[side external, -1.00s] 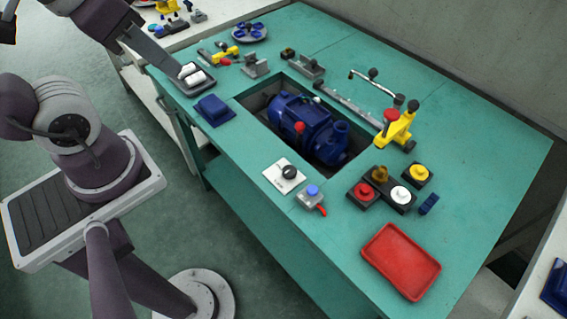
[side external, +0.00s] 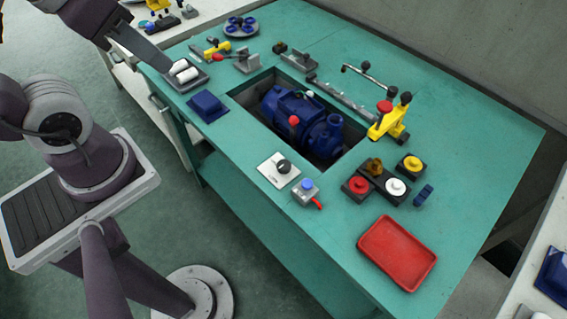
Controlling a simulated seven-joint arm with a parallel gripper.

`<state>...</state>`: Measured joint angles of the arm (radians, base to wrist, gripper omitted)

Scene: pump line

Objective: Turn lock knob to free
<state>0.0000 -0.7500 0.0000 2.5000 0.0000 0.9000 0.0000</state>
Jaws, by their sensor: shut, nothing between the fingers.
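A black round knob (side external: 284,167) sits on a white square plate (side external: 271,174) at the bench's front edge, just in front of the pump recess. It looks like the lock knob; its pointer direction and the plate's marks are too small to read. My gripper (side external: 165,67) is at the upper left, at the end of a grey tapered hand beside the small tray with white rollers. It is shut and empty, well apart from the knob. Nothing covers the knob.
A blue pump (side external: 300,117) with a red-topped lever lies in the recess. A grey box with a blue button (side external: 307,188) stands right of the plate. Yellow clamp (side external: 390,122), coloured knobs (side external: 358,186) and red tray (side external: 397,253) are further right.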

